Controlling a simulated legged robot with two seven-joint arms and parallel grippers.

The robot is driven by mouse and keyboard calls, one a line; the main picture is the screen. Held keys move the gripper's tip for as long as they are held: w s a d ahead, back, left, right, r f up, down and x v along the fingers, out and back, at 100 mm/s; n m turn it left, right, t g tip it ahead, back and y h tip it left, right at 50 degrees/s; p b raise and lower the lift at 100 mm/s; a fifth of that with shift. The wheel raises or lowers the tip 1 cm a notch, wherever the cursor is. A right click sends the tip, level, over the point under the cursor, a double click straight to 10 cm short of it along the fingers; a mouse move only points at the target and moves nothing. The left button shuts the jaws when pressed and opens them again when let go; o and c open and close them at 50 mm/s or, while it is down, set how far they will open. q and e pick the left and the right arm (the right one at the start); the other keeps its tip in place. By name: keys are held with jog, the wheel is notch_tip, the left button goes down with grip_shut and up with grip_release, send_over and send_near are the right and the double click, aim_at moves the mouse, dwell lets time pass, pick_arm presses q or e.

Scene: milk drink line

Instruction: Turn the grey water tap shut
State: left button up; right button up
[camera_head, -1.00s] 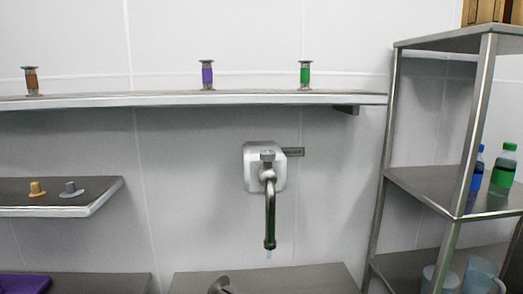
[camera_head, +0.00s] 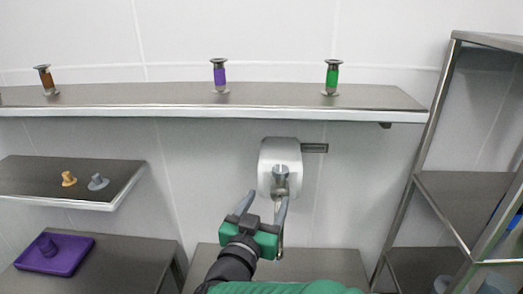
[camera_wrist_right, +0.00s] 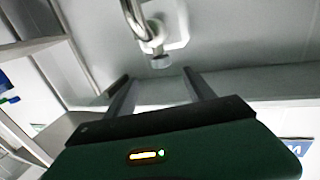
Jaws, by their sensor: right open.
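The grey tap (camera_head: 280,172) is mounted on a pale rounded wall plate (camera_head: 279,152) below the long shelf. Its spout curves down and is largely hidden behind my right gripper, so I cannot see whether water runs. My right gripper (camera_head: 266,199) is open and empty, with its fingers pointing up just below and in front of the tap. In the right wrist view, the tap's round grey end (camera_wrist_right: 160,61) lies just beyond the open right gripper (camera_wrist_right: 157,78), between the lines of its fingers. I cannot tell whether they touch. My left gripper is out of view.
The long shelf (camera_head: 160,97) above holds brown, purple and green spools. At left, a small shelf (camera_head: 110,172) holds an orange and a grey knob-like piece, above a purple tray (camera_head: 54,262). A metal rack (camera_head: 424,150) stands at right.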

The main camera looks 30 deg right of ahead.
jog(key=p, duration=0.3)
send_near(282, 166)
jog(key=x, duration=0.4)
jog(key=shift+w+a+f, duration=0.25)
jog(key=shift+w+f, duration=0.05)
jog(key=p+x, duration=0.1)
jog(key=x, duration=0.3)
jog(key=p+x, duration=0.1)
jog(key=x, duration=0.2)
jog(key=shift+d+f, duration=0.25)
jog(key=shift+d, duration=0.25)
jog(key=shift+a, duration=0.3)
jog(key=c, duration=0.5)
jog(key=shift+s+d+r, duration=0.1)
jog(key=shift+s+d, duration=0.05)
jog(key=shift+d, duration=0.25)
grip_shut()
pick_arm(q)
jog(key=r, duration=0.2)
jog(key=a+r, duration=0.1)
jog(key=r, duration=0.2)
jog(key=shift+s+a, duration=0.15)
pick_arm(e)
jog(key=shift+a, duration=0.2)
